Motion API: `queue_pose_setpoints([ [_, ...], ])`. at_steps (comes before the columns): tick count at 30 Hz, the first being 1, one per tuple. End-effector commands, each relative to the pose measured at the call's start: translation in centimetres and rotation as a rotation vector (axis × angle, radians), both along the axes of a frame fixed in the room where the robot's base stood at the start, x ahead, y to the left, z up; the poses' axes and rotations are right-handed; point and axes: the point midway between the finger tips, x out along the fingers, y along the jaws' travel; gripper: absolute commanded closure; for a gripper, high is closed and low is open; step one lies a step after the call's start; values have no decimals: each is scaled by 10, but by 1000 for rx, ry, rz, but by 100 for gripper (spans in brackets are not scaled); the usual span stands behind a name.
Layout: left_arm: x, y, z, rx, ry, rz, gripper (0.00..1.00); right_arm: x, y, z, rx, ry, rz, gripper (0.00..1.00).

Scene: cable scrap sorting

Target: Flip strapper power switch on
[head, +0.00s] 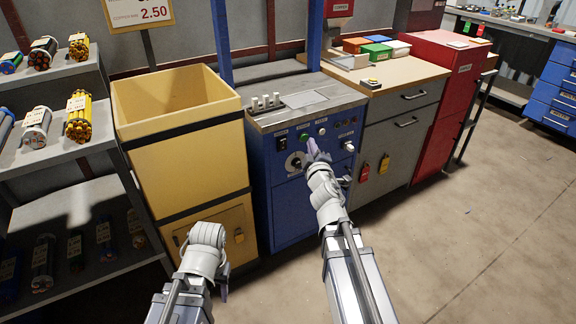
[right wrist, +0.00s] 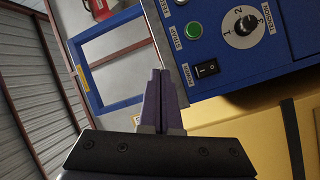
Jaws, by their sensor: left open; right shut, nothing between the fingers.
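The strapper (head: 268,200) is a blue cabinet with a grey metal top and a control panel on its upper front. Its power switch (head: 282,141) is a black rocker at the panel's left; it also shows in the right wrist view (right wrist: 207,69). I cannot tell which way the rocker is tipped. My right gripper (head: 313,147) is shut and empty in front of the panel, right of the switch. Its purple fingers (right wrist: 165,76) appear beside the switch in the wrist view, apart from it. My left gripper (head: 224,292) is low at the front, mostly hidden by its wrist; it is open.
A green button (head: 304,136) and a tension dial (head: 296,163) sit close to the switch. A yellow bin (head: 185,150) stands left of the strapper, and a grey cabinet (head: 395,135) right of it. A shelf (head: 75,150) with cable bundles is far left. The floor ahead is clear.

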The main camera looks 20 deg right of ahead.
Motion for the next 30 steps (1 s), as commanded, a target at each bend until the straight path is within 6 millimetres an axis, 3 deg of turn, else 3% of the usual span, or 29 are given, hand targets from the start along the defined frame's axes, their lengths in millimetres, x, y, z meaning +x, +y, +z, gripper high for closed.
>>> queue_pose_setpoints([
  [1, 0, 0, -27, 0, 0, 0, 53, 1, -4, -20, -42, -26, 27, 100],
  [12, 0, 0, -109, 1, -1, -1, 53, -9, -1, -72, -347, -159, 277, 100],
  [19, 0, 0, -131, 0, -2, -1, 53, -17, 3, -94, -443, -181, 375, 100],
  [30, 0, 0, -133, 1, -1, -1, 53, -20, 5, -96, -466, -185, 400, 100],
])
